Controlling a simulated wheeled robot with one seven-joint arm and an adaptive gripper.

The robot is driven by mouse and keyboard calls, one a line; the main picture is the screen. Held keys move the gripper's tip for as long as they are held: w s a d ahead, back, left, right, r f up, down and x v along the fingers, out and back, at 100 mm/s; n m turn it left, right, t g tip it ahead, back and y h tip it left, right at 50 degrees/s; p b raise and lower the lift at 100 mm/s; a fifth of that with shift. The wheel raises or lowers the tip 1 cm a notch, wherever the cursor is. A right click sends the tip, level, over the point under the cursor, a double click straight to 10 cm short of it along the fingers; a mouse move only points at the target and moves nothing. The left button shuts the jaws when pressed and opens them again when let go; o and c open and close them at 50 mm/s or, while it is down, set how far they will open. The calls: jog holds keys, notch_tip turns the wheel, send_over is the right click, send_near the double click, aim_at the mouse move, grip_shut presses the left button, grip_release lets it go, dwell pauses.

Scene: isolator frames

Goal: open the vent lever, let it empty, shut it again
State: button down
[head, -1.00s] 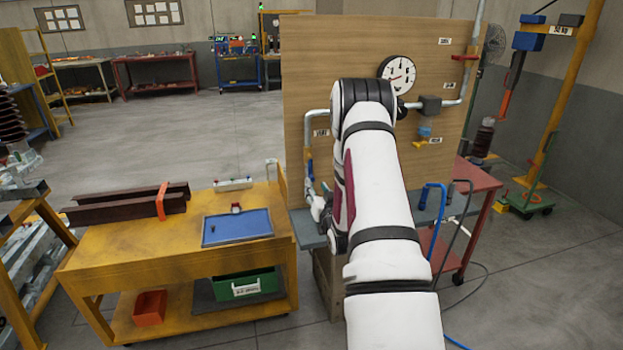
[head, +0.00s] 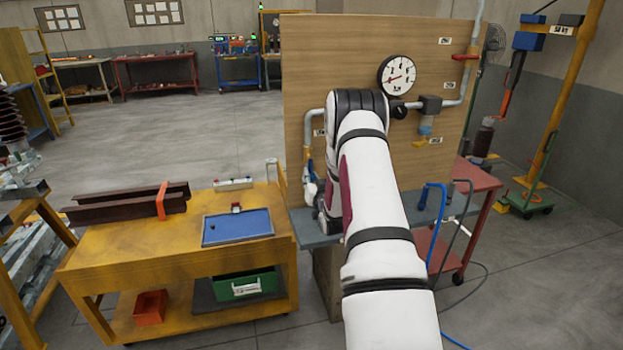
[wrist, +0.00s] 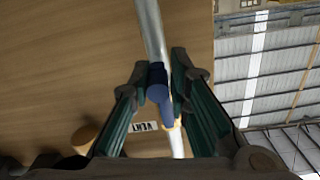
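The blue vent lever (wrist: 158,92) is on a grey metal pipe (wrist: 152,28) in the wrist view. A label reading VENT (wrist: 144,127) is upside down on the board beside it. My gripper (wrist: 160,66) is open, with one dark green finger on each side of the lever and pipe. I cannot tell whether either finger touches the lever. The round pressure gauge (head: 397,74) is in clear view there, with a red needle pointing to the lower left.
The wooden board (head: 330,60) carries the piping, including a red-handled valve (head: 465,57) at upper right. A yellow cart (head: 140,262) with a blue tray (head: 237,241) stands left of the board. A blue hose (head: 430,225) hangs at right.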

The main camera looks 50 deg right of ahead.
jog(key=shift+s+d+n, duration=0.3)
jog(key=shift+d+n, duration=0.1)
jog(key=shift+d, duration=0.05)
dwell(0.5)
jog(key=s+d+r+n, duration=0.1)
jog(key=d+r+n, duration=0.1)
jog(key=n, duration=0.6)
jog(key=s+d+r+n+p, duration=0.1)
jog(key=s+d+r+n, duration=0.1)
jog(key=r+n, duration=0.3)
jog(key=shift+d+r+n, duration=0.2)
jog(key=shift+d+n, duration=0.35)
jog(key=shift+n, duration=1.55)
jog(key=c, duration=1.6)
grip_release()
jog(key=shift+a, duration=0.1)
jog(key=shift+o, duration=0.2)
jog(key=shift+f, duration=0.2)
jog(key=shift+a+f, duration=0.1)
